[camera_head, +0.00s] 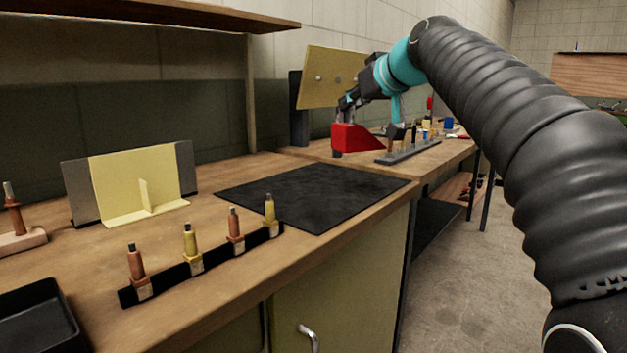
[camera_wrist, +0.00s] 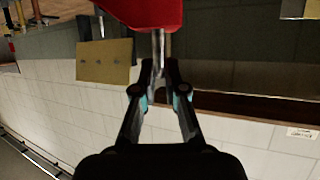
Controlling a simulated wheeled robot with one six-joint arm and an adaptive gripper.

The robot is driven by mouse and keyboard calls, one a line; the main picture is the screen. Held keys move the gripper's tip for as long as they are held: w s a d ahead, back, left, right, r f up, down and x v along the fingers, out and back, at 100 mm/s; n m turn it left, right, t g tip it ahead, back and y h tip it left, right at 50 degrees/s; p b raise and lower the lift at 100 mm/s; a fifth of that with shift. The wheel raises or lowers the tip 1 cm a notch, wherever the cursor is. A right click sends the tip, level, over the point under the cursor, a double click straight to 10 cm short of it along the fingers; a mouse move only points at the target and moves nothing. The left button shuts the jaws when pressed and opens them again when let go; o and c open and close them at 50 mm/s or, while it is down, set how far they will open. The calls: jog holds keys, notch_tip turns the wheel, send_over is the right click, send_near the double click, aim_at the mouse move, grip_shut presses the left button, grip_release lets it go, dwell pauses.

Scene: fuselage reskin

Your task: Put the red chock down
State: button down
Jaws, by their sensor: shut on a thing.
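The red chock (camera_head: 352,138) is a wedge with its tall end at the left and its thin end at the right. My gripper (camera_head: 347,104) is above it, with its fingers shut on a short metal post at the chock's top. In the wrist view the red chock (camera_wrist: 145,8) shows at the top edge, and my gripper (camera_wrist: 158,68) closes on the grey post below it. The chock appears over or at the far workbench. I cannot tell whether its underside touches the wood.
A grey rack (camera_head: 408,152) with several small items stands right of the chock. A yellow panel (camera_head: 330,77) stands behind it. A black mat (camera_head: 312,195) lies on the near bench, bare. A black strip (camera_head: 205,262) with several upright fasteners is at the front.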

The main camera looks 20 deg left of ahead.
jog(key=w+a+f, duration=0.4)
jog(key=a+f, duration=0.6)
jog(key=shift+w+a+f+b, duration=0.25)
jog(key=shift+w+f+b, duration=0.15)
jog(key=shift+b, duration=0.05)
jog(key=c, duration=1.2)
grip_release()
jog(key=b+v, duration=0.1)
jog(key=v, duration=1.1)
jog(key=shift+f, duration=0.1)
